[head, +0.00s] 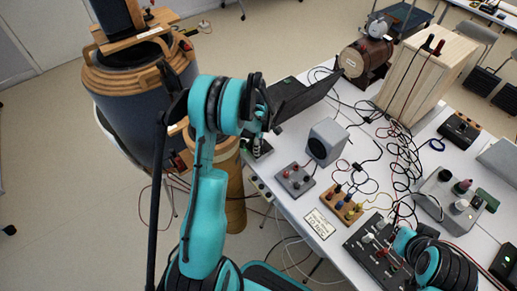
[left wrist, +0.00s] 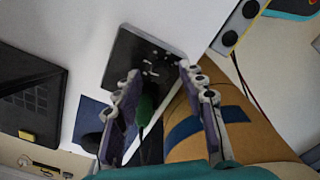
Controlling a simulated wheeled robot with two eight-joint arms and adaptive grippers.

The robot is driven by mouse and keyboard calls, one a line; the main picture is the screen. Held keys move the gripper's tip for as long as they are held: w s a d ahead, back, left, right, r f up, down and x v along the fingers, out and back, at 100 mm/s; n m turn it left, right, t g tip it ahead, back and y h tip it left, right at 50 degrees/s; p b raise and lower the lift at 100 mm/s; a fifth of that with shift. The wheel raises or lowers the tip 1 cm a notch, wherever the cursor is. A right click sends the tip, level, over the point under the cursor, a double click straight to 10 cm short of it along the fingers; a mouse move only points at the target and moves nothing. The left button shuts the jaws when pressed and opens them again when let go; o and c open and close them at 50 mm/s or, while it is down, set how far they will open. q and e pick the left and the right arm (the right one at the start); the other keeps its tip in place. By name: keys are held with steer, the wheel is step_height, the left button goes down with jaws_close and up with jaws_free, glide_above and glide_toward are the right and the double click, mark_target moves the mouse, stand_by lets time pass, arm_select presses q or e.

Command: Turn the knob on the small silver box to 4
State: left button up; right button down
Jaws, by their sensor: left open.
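A small box with a dark metallic top (left wrist: 138,58) lies ahead of my left gripper in the left wrist view, with small pale marks on its face. I take it for the silver box; in the head view it is the small grey box (head: 258,150), partly hidden by my left gripper (head: 259,138). A green knob-like piece (left wrist: 146,108) shows between the fingers of my left gripper (left wrist: 165,108) in the left wrist view. The fingers are apart, and I cannot tell whether they touch it. The dial numbers are not readable. My right gripper is not visible.
Cables crowd the table's middle. A large wooden-ringed drum (head: 133,85) stands at left.

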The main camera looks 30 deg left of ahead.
arm_select(q)
steer(key=shift+f, duration=0.7)
jaws_close()
steer(key=shift+m, duration=0.3)
steer(key=m+b, duration=0.2)
steer(key=m, duration=0.2)
steer(key=m+b, duration=0.1)
steer(key=m, duration=0.5)
steer(key=shift+b, duration=0.3)
